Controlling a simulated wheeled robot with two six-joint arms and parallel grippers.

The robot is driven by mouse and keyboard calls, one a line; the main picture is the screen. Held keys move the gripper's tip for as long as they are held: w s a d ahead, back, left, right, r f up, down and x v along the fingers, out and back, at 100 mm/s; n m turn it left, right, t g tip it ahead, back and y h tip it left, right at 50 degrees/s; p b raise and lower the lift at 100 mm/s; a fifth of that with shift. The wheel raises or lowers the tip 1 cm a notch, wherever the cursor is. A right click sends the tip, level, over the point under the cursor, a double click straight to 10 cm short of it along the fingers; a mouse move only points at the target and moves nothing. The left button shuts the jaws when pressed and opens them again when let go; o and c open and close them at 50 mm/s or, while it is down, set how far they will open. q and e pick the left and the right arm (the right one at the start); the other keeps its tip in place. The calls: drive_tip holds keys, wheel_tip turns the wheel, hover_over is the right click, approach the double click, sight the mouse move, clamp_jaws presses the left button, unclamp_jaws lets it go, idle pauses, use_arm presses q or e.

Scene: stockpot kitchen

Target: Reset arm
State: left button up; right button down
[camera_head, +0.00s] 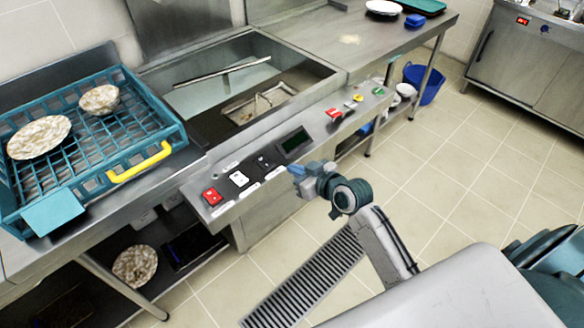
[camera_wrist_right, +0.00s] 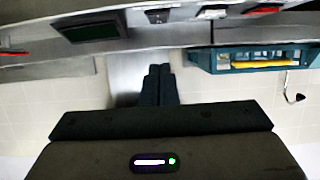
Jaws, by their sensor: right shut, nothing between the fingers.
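My right gripper (camera_head: 296,171) is in front of the control panel (camera_head: 225,198), near its dark display (camera_head: 294,142). In the right wrist view its two dark fingers (camera_wrist_right: 158,84) are together with nothing between them. The dark display also shows at the upper left of that view (camera_wrist_right: 88,30). In the head view my right arm reaches up from the lower right, bent at the wrist. My left gripper is not in either view.
A teal rack (camera_head: 120,158) with a yellow handle holds a stained plate (camera_head: 38,138) and bowl (camera_head: 99,99). A sink basin (camera_head: 205,98) lies behind the panel. Another stained plate (camera_head: 135,265) is on the lower shelf. A blue bucket (camera_head: 424,84) stands on open floor at right.

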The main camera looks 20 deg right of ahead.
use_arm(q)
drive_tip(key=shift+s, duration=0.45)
